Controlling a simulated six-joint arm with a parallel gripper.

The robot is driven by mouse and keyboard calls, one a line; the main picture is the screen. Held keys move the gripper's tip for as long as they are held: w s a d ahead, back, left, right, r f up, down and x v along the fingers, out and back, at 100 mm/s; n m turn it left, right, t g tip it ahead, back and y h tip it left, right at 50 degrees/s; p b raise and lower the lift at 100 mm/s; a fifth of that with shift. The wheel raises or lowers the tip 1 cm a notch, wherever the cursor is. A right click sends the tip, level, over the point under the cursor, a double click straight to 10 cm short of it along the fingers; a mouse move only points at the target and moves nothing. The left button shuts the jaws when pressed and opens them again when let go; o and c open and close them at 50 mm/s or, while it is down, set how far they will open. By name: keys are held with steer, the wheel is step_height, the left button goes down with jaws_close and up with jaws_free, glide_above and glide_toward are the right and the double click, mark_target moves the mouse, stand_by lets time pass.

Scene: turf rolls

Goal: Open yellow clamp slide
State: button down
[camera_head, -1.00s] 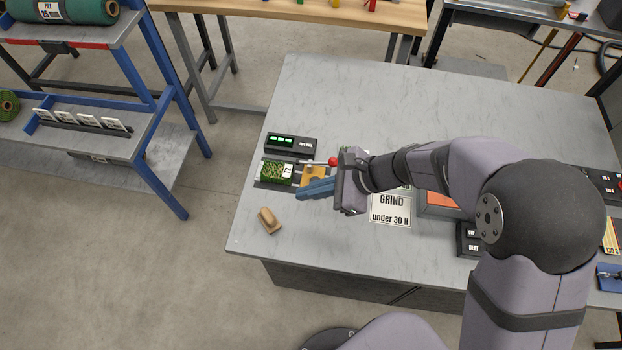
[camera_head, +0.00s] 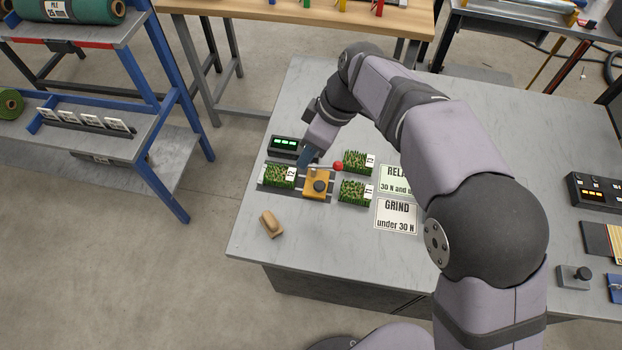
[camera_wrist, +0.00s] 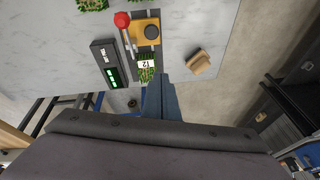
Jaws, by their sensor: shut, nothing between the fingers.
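The yellow clamp slide (camera_head: 316,191) with a dark round knob sits on a dark rail to the right of the turf sample marked 12 (camera_head: 277,176). A metal lever with a red ball (camera_head: 338,166) runs along its far side. In the wrist view the yellow slide (camera_wrist: 147,42), the red ball (camera_wrist: 122,19) and the turf sample (camera_wrist: 146,74) all show. My gripper (camera_head: 309,158) is shut and empty, its blue fingers pointing down at the far side of the rail. In the wrist view its fingertips (camera_wrist: 158,80) overlap the turf end of the rail; contact cannot be told.
A black box with green lights (camera_head: 286,147) stands behind the turf sample, close to my gripper. Two more turf samples (camera_head: 357,162) (camera_head: 352,192) lie right of the slide. A wooden-handled block (camera_head: 270,224) lies in front. Printed signs (camera_head: 396,216) lie further right.

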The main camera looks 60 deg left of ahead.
steer(key=shift+s+d+n, duration=0.1)
steer(key=shift+d+n, duration=0.05)
steer(key=shift+n, duration=1.25)
steer(key=shift+d+n, duration=0.15)
steer(key=shift+n, duration=1.25)
steer(key=shift+f, duration=0.1)
steer(key=p, duration=0.3)
glide_above(304, 192)
steer(key=s+a, duration=0.1)
steer(key=s, duration=0.1)
step_height(304, 192, down, 10)
steer(key=shift+s+r, duration=0.1)
steer(key=shift+r, duration=0.15)
steer(key=shift+w+d+r+p, duration=0.1)
steer(key=shift+w+d+p, duration=0.2)
steer(key=shift+w+p, duration=0.25)
steer(key=shift+w+d+r+p, duration=0.1)
steer(key=shift+w+d+p, duration=0.25)
steer(key=shift+w, duration=0.25)
steer(key=shift+w+d+f, duration=0.1)
steer(key=shift+w+d, duration=0.2)
steer(key=shift+w, duration=0.3)
steer(key=shift+p, duration=0.3)
steer(key=shift+w, duration=0.1)
